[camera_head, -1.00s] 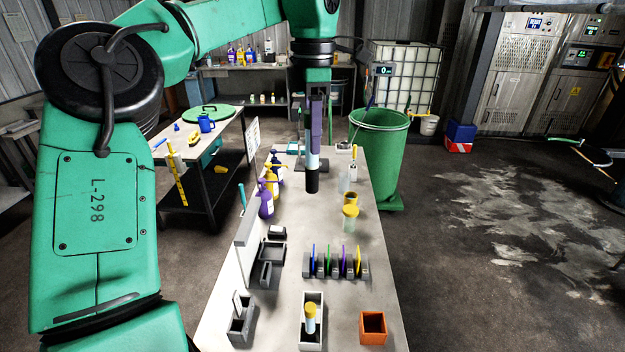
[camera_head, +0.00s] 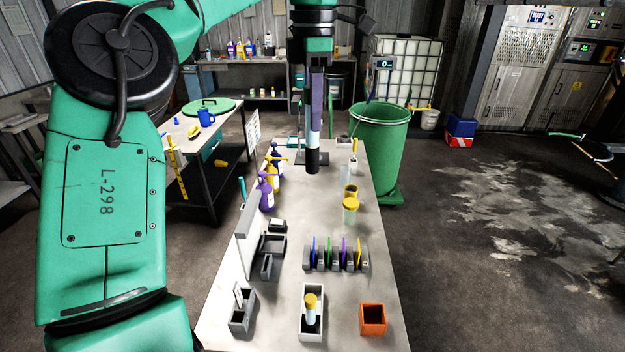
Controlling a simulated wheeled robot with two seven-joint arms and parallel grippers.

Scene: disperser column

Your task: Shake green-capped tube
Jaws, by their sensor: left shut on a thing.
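My left gripper (camera_head: 313,112) points down over the far half of the bench and is shut on a tube (camera_head: 314,138). The tube hangs upright below the fingers, with a pale blue body and a dark, nearly black lower end; I cannot make out a green cap. Its upper part is hidden by the fingers. It appears clear of the bench top. Another tube with a yellow cap (camera_head: 311,300) stands in a white holder (camera_head: 303,325) at the front of the bench. My right gripper is not in view.
The bench (camera_head: 340,285) carries purple and yellow spray bottles (camera_head: 267,193), a yellow-lidded jar (camera_head: 350,212), a rack with coloured plates (camera_head: 333,258), grey trays (camera_head: 271,247) and an orange box (camera_head: 373,319). A green barrel (camera_head: 378,150) stands behind right.

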